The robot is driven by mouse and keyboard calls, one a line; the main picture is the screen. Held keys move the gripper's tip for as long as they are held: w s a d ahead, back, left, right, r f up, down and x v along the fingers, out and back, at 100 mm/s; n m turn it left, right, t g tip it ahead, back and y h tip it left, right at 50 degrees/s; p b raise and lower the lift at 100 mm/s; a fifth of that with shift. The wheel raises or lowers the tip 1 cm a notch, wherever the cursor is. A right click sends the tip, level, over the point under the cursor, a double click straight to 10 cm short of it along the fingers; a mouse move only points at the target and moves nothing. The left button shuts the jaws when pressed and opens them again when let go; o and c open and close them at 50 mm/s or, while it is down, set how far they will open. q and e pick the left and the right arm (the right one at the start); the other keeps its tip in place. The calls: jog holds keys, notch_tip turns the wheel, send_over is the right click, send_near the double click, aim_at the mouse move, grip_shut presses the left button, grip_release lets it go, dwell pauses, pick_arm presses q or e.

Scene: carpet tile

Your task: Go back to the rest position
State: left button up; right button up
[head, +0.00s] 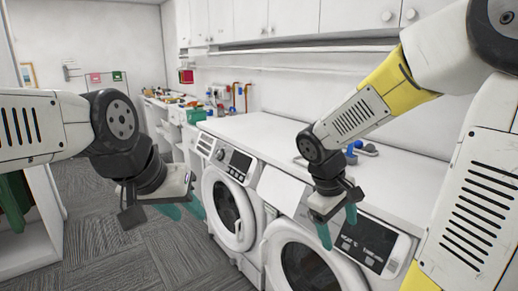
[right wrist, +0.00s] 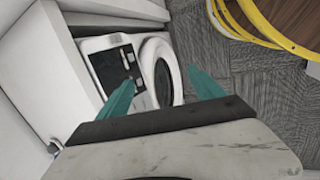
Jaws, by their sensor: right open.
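My right gripper (head: 337,226) hangs in front of the counter, over the front edge of the right washing machine. It is open, with its two teal fingers apart and nothing between them; the right wrist view (right wrist: 162,82) shows the same empty gap. My left gripper (head: 182,209) is at the left, above the carpet and in front of the left washing machine. Its teal fingers are seen at an angle and partly overlap the dark gripper body, so the gap between them is unclear. I see no object in it.
The left washing machine (head: 228,212) and the right washing machine (head: 299,262) stand under a white counter (head: 262,132). Blue-handled items (head: 360,148) lie on the counter near my right arm. A white shelf unit (head: 38,238) stands at the left. Grey carpet (head: 110,262) is clear between.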

jog(key=s+a+r+m+t+y, duration=0.5)
jog(key=s+r, duration=0.3)
jog(key=r, duration=0.2)
jog(key=shift+r+m+y, duration=0.35)
jog(key=shift+m+y, duration=0.05)
jog(key=shift+m, duration=0.3)
